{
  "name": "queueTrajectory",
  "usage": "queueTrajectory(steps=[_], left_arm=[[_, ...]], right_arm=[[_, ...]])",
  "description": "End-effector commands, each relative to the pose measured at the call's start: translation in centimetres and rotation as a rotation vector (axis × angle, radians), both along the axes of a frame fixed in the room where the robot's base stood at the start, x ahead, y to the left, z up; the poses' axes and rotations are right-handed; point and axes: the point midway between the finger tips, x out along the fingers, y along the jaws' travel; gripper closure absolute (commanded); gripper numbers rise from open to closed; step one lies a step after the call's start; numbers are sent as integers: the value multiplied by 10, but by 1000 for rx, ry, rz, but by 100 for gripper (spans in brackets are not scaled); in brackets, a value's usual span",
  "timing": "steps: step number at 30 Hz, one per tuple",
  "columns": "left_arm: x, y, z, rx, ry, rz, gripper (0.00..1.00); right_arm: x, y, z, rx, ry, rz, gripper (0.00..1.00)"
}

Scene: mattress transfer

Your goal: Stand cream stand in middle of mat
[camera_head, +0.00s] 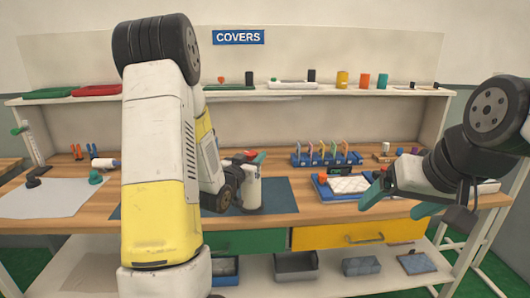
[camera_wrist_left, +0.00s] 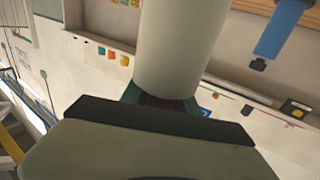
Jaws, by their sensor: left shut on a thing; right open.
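The cream stand (camera_head: 248,192) is a pale upright column in the head view, over the dark blue mat (camera_head: 282,194). In the left wrist view the stand (camera_wrist_left: 180,50) is a thick pale cylinder between my teal fingertips. My left gripper (camera_head: 250,160) is shut on it near its top in the head view. I cannot tell whether its base touches the mat. My left arm hides much of the mat. My right gripper (camera_head: 376,190) is open and empty, in front of the blue tray with a white pad.
The blue tray (camera_head: 322,190) lies right of the mat. Behind it is a blue rack (camera_head: 326,160) with several coloured pieces. A pale grey sheet (camera_head: 45,199) lies at the left. A shelf (camera_head: 300,92) with lids and coloured cups runs along the back.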

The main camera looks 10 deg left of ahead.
Motion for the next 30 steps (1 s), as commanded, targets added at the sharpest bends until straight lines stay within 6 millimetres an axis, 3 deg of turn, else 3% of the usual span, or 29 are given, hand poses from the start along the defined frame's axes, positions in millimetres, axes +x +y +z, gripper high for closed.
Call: queueTrajectory(steps=[8,21,30], left_arm=[[-16,15,4,0,-6,34,100],[-40,111,5,0,-5,231,100],[-45,140,5,2,-5,287,100]], right_arm=[[0,0,0,0,0,0,16],[0,0,0,0,0,0,16],[0,0,0,0,0,0,16]])
